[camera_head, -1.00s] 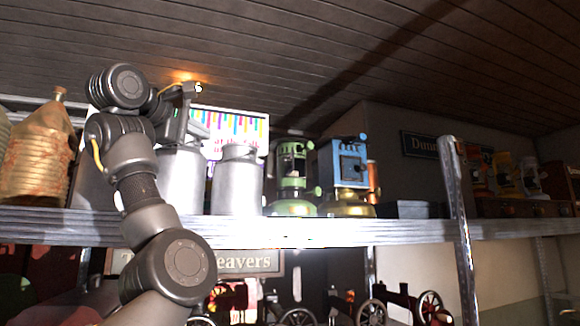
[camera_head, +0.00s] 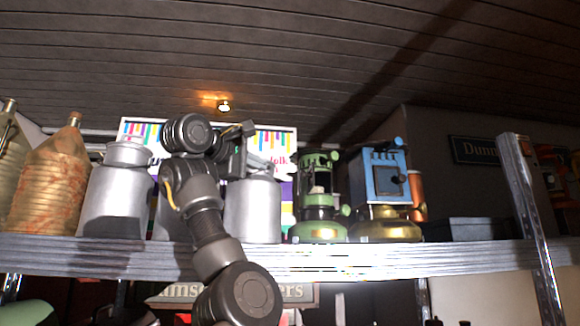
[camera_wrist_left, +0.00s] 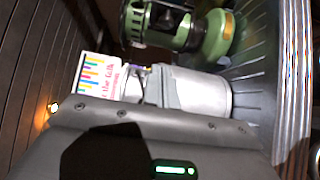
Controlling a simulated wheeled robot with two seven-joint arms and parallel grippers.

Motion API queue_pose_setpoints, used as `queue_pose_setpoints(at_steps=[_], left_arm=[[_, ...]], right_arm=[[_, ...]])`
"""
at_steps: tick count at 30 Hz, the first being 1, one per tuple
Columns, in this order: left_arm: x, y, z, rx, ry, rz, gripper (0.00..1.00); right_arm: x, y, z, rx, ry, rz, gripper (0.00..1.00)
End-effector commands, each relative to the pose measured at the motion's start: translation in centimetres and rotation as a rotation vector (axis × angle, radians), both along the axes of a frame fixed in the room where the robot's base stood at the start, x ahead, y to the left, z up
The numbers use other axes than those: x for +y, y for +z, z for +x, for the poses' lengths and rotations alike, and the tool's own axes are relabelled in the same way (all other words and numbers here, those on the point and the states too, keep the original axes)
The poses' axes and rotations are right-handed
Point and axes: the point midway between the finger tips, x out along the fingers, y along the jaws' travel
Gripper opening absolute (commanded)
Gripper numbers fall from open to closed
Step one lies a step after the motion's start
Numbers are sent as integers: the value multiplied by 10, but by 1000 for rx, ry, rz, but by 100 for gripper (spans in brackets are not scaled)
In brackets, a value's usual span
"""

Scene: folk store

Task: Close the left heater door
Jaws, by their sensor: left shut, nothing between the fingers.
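The green heater (camera_head: 320,200) stands on the shelf as the left one of two heaters. Its upper front shows a dark opening; how its door stands is too small to tell. The blue heater (camera_head: 378,185) on a brass base stands just right of it. My left gripper (camera_head: 252,140) is shut and empty, left of the green heater and in front of the metal cans, apart from the heater. My right gripper is out of view.
Grey metal milk cans (camera_head: 113,200) stand left of the heaters, with brownish bottles (camera_head: 52,180) farther left. The metal shelf edge (camera_head: 330,262) runs across below. A metal upright (camera_head: 533,225) stands at the right. A dark tray (camera_head: 485,229) sits right of the blue heater.

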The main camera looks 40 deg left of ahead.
Motion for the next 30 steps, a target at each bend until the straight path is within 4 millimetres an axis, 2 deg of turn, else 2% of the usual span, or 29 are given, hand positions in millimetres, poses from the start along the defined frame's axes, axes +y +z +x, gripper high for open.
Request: queue_pose_setpoints(at_steps=[1,9,12,19,30], left_arm=[[2,6,13,6,-1,-1,0],[9,6,66,5,0,0,0],[-2,5,78,3,-1,2,0],[-14,3,93,1,0,0,0],[-16,1,95,1,0,0,0]], right_arm=[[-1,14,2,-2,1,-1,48],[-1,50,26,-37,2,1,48],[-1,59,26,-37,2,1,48],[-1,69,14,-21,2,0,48],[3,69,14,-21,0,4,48]])
